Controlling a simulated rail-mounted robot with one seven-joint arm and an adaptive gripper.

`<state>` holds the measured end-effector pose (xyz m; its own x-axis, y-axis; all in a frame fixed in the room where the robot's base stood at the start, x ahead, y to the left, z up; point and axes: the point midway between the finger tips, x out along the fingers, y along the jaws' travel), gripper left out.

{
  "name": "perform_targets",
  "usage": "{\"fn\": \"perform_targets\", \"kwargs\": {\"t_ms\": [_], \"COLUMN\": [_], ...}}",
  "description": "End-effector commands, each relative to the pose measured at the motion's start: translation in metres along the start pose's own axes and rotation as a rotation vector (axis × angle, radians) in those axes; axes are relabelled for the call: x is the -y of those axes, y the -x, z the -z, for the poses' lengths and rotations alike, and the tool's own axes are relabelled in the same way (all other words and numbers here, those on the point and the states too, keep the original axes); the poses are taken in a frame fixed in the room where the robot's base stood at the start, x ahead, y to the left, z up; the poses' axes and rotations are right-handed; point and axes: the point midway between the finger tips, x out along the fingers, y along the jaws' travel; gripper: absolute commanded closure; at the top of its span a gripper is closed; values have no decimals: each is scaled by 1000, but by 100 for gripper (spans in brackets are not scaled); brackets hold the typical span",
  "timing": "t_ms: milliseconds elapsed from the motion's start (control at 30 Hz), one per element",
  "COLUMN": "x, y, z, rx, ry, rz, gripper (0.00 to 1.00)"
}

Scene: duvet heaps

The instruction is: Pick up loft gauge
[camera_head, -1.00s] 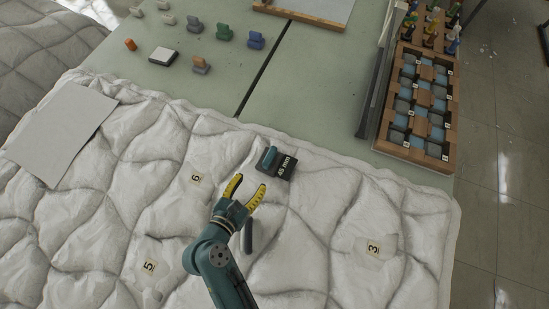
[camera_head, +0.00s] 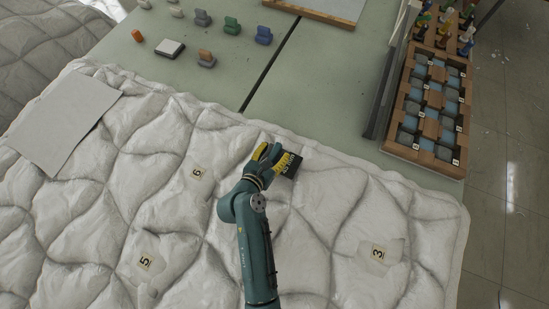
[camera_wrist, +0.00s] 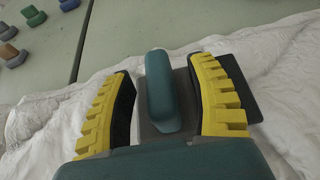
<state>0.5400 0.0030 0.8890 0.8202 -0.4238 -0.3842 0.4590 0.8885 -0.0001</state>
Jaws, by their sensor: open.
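The loft gauge (camera_head: 291,164) is a dark block with white lettering and a teal handle, lying on the white quilted duvet (camera_head: 330,195) near its far edge. The dark base shows behind and beyond the right finger. My gripper (camera_head: 272,155) is open around the handle; in the wrist view my gripper (camera_wrist: 168,95) hides the near part of the gauge. In the head view the fingers hide the handle.
Number tags 6 (camera_head: 197,172), 5 (camera_head: 146,262) and 3 (camera_head: 378,253) lie on the duvet. A grey sheet (camera_head: 62,122) lies at left. Several small coloured blocks stand on the green table (camera_head: 225,75) behind. A wooden compartment tray (camera_head: 411,153) is at the right.

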Motion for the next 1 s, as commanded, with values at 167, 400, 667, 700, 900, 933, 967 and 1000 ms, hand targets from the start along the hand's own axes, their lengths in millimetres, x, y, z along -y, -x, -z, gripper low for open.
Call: {"fn": "perform_targets", "kwargs": {"t_ms": [167, 400, 667, 700, 900, 933, 967, 1000], "x": [0, 0, -1, -1, -1, -1, -1, -1], "y": [0, 0, 0, 0, 6, 8, 10, 14], "z": [0, 0, -3, -3, -18, -23, -29, -38], "rx": [1, 1, 6, 6, 9, 10, 10, 9], "ry": [0, 0, -2, -2, -3, -4, -4, -5], "rz": [0, 0, -2, -2, -2, -2, -2, -2], "gripper": [75, 100, 100, 100, 100, 100, 100, 100]}}
